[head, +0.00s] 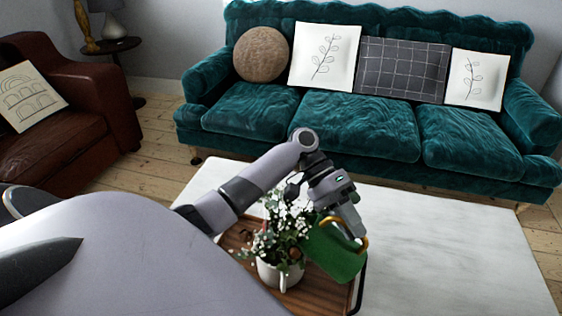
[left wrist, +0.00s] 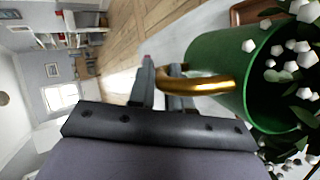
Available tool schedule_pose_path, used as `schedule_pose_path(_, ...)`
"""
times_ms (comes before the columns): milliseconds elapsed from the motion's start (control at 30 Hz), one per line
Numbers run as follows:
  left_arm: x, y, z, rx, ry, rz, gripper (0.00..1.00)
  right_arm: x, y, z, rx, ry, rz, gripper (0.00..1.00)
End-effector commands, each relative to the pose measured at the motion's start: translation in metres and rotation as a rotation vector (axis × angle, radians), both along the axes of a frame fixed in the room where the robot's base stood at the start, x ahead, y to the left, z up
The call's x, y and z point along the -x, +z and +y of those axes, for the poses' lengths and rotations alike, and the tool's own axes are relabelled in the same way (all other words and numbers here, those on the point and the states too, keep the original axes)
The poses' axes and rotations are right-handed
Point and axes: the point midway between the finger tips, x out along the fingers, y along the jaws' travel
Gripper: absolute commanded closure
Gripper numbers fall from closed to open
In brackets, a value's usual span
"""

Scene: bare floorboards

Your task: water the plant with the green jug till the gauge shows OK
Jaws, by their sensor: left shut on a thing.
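The green jug (head: 333,256) with a gold handle hangs over the right side of the tray, close beside the plant, and looks tilted. My left gripper (head: 352,232) is shut on its handle. In the left wrist view the jug (left wrist: 222,78) shows large, with the gold handle at the fingers (left wrist: 165,85) and white flowers (left wrist: 290,55) over its mouth. The plant (head: 280,228), leafy with white flowers, stands in a white pot (head: 268,275). I see no water and cannot make out a gauge. My right gripper is not in view.
The pot stands on a wooden tray (head: 318,297) on a white marble-look table (head: 450,250), whose right side is clear. A teal sofa (head: 360,125) with cushions stands behind. A brown leather armchair (head: 60,125) is at the left.

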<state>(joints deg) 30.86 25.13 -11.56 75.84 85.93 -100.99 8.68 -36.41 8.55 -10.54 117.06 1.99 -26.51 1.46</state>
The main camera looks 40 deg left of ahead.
Motion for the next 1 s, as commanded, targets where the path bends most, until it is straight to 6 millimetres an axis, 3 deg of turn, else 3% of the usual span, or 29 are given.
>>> schedule_pose_path(167,0.001,0.002,0.003,0.01,0.001,-0.005,1.0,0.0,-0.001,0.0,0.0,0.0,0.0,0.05)
schedule_pose_path(267,-0.002,0.0,-0.008,-0.057,-0.004,0.02,1.0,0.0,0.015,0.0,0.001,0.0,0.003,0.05)
schedule_pose_path(400,-0.009,-0.031,-0.027,-0.238,-0.005,0.085,1.0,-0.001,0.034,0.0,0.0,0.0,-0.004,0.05)
schedule_pose_path(500,-0.01,-0.044,-0.03,-0.277,0.0,0.1,1.0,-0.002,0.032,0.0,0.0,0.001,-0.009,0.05)
schedule_pose_path(1000,-0.015,-0.063,-0.043,-0.383,0.007,0.138,1.0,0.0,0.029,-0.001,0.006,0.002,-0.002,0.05)
